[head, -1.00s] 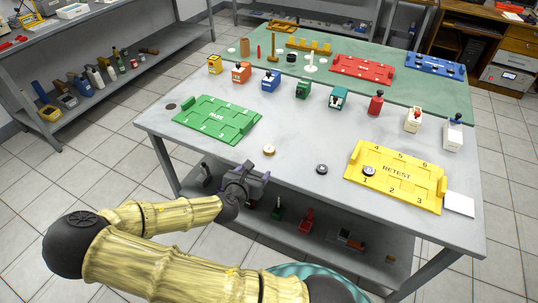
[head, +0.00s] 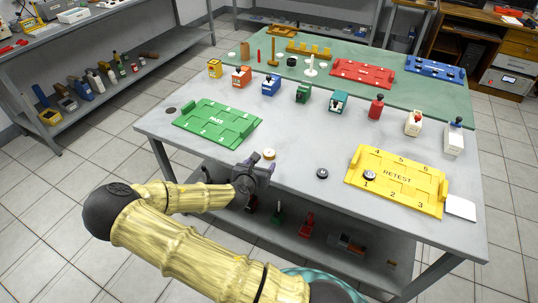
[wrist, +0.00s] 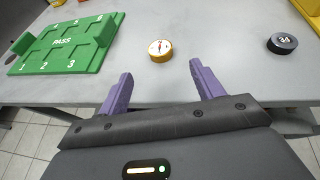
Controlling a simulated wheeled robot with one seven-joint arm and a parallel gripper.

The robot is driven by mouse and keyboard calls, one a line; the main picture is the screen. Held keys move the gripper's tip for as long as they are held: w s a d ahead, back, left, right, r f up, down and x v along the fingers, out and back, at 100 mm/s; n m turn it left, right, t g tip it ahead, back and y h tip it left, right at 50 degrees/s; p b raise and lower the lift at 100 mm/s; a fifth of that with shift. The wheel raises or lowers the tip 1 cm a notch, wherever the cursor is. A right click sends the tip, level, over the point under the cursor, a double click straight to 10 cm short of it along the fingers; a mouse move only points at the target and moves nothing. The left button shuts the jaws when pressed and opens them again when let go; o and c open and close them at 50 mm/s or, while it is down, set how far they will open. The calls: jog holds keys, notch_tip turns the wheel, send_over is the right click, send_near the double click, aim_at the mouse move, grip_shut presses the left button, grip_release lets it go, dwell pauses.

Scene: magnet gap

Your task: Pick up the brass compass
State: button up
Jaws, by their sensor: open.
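The brass compass (head: 269,154) is a small round disc with a gold rim, lying flat near the front edge of the grey table. In the wrist view the compass (wrist: 160,50) shows a white face with a red needle. My gripper (head: 258,164) is at the table's front edge, just short of the compass. In the wrist view its two purple fingers (wrist: 160,84) are spread apart and empty. The compass lies beyond the fingertips, roughly centred between them, not touched.
A green PASS tray (head: 217,123) lies to the left. A dark round disc (head: 322,173) lies to the right, before the yellow RETEST tray (head: 397,182), which holds another disc (head: 369,176). Several coloured blocks stand in a row behind. The table around the compass is bare.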

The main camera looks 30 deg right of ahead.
aim_at(269, 153)
jog(key=shift+x, duration=2.25)
jog(key=shift+w+d+f, duration=0.1)
jog(key=shift+w+d, duration=0.05)
jog(key=shift+w, duration=0.1)
jog(key=x, duration=0.4)
jog(key=shift+d, duration=0.35)
jog(key=shift+w+f, duration=0.1)
jog(key=shift+w, duration=0.1)
jog(key=shift+a, duration=0.25)
jog(key=shift+d, duration=0.1)
jog(key=c, duration=1.1)
